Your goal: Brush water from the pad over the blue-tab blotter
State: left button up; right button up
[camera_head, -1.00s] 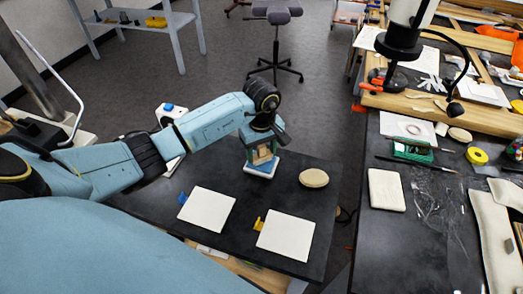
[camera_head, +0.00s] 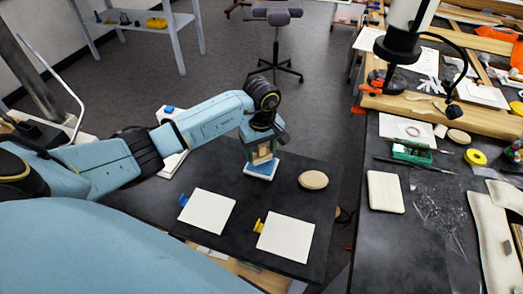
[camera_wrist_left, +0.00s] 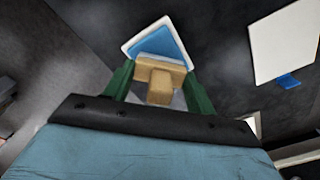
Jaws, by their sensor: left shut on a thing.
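My left gripper (camera_head: 262,150) is shut on a wooden brush (camera_wrist_left: 160,80), held over the water pad. The blue pad (camera_wrist_left: 160,48) sits in a white tray and also shows below the gripper in the head view (camera_head: 262,168). Whether the brush touches the pad I cannot tell; its lower end is partly hidden by the fingers. The blue-tab blotter (camera_head: 208,212), a white square with a blue tab (camera_head: 183,200), lies flat on the dark table, nearer and left of the pad. It shows at the upper right in the left wrist view (camera_wrist_left: 285,40). My right gripper is not in view.
A white blotter with a yellow tab (camera_head: 286,237) lies right of the blue-tab one. A tan oval object (camera_head: 313,180) lies right of the pad. A cluttered bench (camera_head: 410,245) stands to the right. The dark table between pad and blotters is clear.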

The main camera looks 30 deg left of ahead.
aim_at(264, 145)
pick_arm(q)
jog(key=shift+r+p, duration=1.55)
jog(key=shift+r, duration=1.35)
jog(key=shift+w+d+r+b, duration=0.1)
jog(key=shift+d+r+b, duration=0.05)
jog(key=shift+d+b, duration=0.2)
jog(key=s+d+r+m+b, duration=0.5)
jog(key=d+m+b, duration=0.2)
jog(key=m, duration=0.4)
jog(key=shift+s+d+m, duration=0.2)
jog(key=shift+d+m, duration=0.1)
jog(key=shift+d, duration=0.3)
